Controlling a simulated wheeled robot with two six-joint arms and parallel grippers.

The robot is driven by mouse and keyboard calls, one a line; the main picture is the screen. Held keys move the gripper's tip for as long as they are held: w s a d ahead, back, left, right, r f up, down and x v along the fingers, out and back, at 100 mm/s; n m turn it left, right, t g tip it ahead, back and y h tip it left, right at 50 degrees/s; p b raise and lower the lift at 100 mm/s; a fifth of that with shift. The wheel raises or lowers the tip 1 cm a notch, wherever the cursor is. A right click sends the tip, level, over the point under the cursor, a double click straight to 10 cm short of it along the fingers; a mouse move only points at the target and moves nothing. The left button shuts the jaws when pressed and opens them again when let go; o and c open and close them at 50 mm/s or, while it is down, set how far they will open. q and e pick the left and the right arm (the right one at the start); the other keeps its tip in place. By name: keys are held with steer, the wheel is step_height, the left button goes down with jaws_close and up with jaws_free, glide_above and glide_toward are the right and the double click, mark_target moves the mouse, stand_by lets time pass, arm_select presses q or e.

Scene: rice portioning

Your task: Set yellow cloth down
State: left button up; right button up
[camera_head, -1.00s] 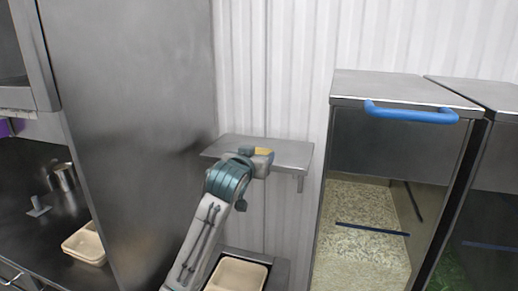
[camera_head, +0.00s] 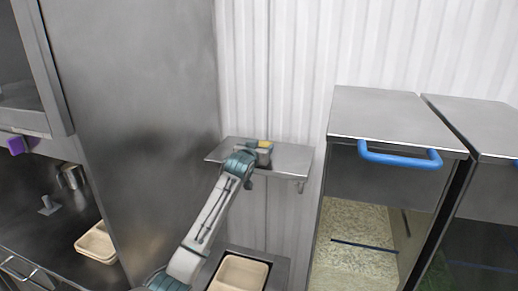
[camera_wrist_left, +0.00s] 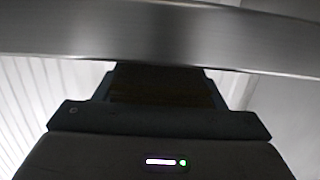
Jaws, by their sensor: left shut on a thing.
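The yellow cloth (camera_head: 264,144) shows as a small patch at the tip of my left gripper (camera_head: 262,153), over the small metal wall shelf (camera_head: 297,160). My left gripper is shut on the cloth. I cannot tell whether the cloth touches the shelf. In the left wrist view the dark gripper body (camera_wrist_left: 160,122) fills the lower middle, and the cloth cannot be made out there. A grey metal edge (camera_wrist_left: 160,38) crosses the top of that view. My right gripper is not in view.
A tall steel panel (camera_head: 140,120) stands left of the shelf. A glass-fronted bin of grain (camera_head: 358,225) with a blue handle (camera_head: 400,159) stands to the right. A beige tray (camera_head: 238,274) sits below the shelf. Another beige tray (camera_head: 97,243) is on the left counter.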

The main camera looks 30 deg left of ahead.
arm_select(q)
steer(key=shift+f+p, duration=0.35)
steer(key=shift+f, duration=0.6)
steer(key=shift+f, duration=0.1)
steer(key=o, duration=1)
